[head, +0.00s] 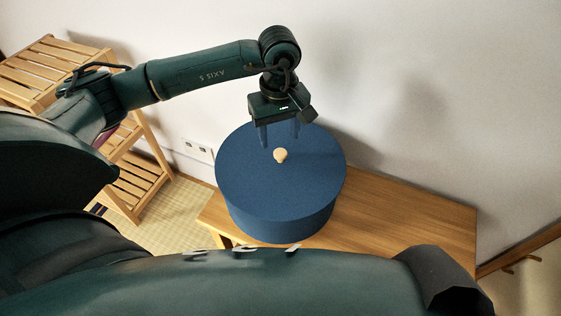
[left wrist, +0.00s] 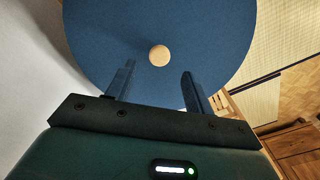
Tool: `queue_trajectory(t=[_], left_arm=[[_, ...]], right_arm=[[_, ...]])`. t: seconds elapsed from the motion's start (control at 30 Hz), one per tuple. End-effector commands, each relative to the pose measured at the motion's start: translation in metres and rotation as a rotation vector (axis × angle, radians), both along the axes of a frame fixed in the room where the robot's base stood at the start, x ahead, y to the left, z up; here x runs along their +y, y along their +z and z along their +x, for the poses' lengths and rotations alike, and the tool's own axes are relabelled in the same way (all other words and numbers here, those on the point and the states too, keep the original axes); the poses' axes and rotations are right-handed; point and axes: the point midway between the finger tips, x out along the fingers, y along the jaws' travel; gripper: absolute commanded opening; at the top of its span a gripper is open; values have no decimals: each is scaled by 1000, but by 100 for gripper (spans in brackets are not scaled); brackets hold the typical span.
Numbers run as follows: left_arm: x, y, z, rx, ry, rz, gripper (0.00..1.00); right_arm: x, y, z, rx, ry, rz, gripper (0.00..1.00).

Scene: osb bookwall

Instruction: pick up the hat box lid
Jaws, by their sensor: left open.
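The hat box lid (head: 255,180) is a round blue top with a small pale wooden knob (head: 280,156) at its middle. It sits on the blue hat box (head: 285,226) on the wooden table. My left gripper (head: 281,142) is open and empty, pointing down over the far part of the lid, behind the knob. In the left wrist view the lid (left wrist: 205,35) fills the top, and the knob (left wrist: 159,55) lies ahead of the open fingertips (left wrist: 158,70), roughly between their lines. I cannot tell the exact height of the fingertips above the lid. My right gripper is not in view.
The wooden table (head: 420,215) has clear room to the right of the box. A slatted wooden shelf (head: 135,185) stands at the left. A white wall (head: 420,80) is close behind the table and my left arm. A wall socket (head: 197,150) is left of the box.

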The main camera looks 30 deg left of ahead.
Motion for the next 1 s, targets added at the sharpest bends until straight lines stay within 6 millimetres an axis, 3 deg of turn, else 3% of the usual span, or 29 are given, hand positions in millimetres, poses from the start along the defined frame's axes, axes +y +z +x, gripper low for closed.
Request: queue_trajectory(t=[0.3,0.57,1.0], left_arm=[[-3,-44,-2,3,1,-1,53],[-3,-49,-1,0,0,-1,53],[-3,-48,-1,0,0,-1,17]], right_arm=[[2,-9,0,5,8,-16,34],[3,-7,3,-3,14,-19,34],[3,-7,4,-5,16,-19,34]])
